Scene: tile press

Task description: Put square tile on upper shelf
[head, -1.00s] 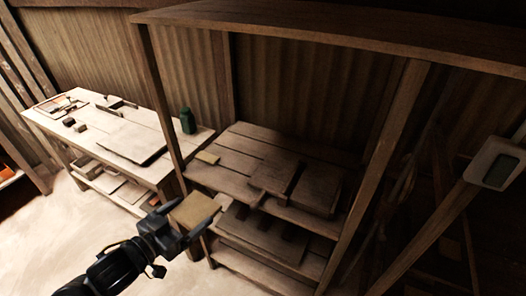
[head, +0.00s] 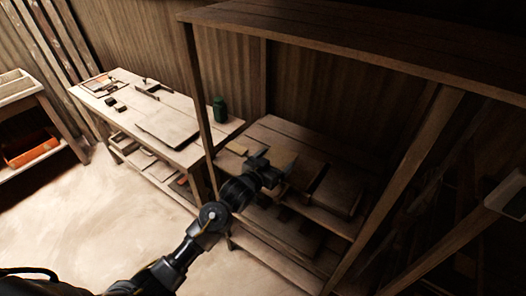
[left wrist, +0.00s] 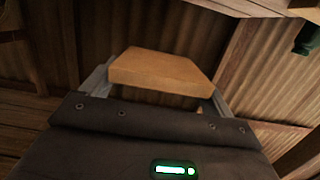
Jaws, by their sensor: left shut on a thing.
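My left gripper (head: 281,166) reaches in at the front of the wooden rack and hangs over its upper shelf (head: 276,132). It is shut on the square tile (left wrist: 160,72), a pale tan slab held between the two fingers in the left wrist view. In the head view the tile is in shadow and hard to tell from the boards behind it. I cannot tell whether it touches the shelf. My right gripper is not in view.
Dark flat blocks (head: 338,190) lie on the shelf to the right. A rack post (head: 207,140) stands left of my arm, and the rack's top board (head: 340,45) is overhead. A workbench (head: 190,152) with a green bottle (head: 219,109) stands at left.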

